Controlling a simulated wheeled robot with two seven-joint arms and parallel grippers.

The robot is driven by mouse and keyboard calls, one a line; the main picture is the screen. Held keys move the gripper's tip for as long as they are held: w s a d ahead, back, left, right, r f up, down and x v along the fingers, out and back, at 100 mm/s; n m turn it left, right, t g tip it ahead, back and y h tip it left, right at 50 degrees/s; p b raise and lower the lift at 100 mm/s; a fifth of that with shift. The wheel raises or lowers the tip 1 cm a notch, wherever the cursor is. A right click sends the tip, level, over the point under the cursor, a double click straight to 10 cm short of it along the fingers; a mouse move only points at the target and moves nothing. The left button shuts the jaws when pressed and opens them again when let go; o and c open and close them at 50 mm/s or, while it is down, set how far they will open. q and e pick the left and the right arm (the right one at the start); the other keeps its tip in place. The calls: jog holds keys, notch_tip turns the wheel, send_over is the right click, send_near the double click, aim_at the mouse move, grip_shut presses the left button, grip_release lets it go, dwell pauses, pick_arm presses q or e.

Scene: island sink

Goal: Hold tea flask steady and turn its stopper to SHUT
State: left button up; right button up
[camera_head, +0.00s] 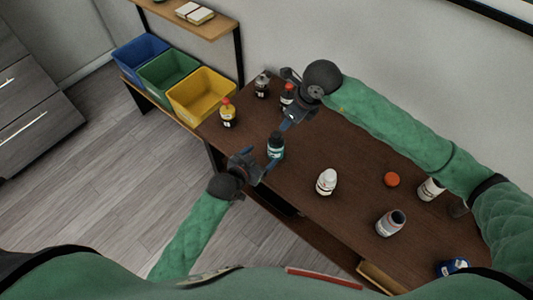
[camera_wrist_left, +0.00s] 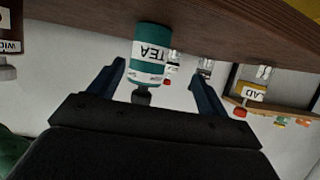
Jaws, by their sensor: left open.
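The tea flask (camera_head: 276,150) is teal with a dark stopper and stands near the table's front-left edge. In the left wrist view the flask (camera_wrist_left: 151,48) appears upside down, with a white TEA label and its black stopper (camera_wrist_left: 141,97) towards the camera. My left gripper (camera_head: 269,163) is open, with a finger on either side of the flask in its wrist view; contact cannot be told. My right gripper (camera_head: 286,124) is just above and behind the flask in the head view. Its finger gap is unclear. The stopper's marking is not readable.
A yellow-labelled bottle (camera_head: 228,114), a dark bottle (camera_head: 262,86) and a red-capped bottle (camera_head: 287,94) stand nearby. A white bottle (camera_head: 326,182), an orange round thing (camera_head: 392,179) and more containers are to the right. Bins, including a yellow one (camera_head: 203,94), stand beyond the left end.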

aim_at(278, 144)
pick_arm(q)
jog(key=shift+w+d+r, duration=0.2)
jog(key=shift+d+r, duration=0.05)
jog(key=shift+d, duration=0.35)
jog(key=shift+w+d+r, duration=0.2)
jog(key=shift+d+r, duration=0.05)
jog(key=shift+d, duration=0.35)
jog(key=shift+x, duration=3.8)
jog(key=c, duration=1.1)
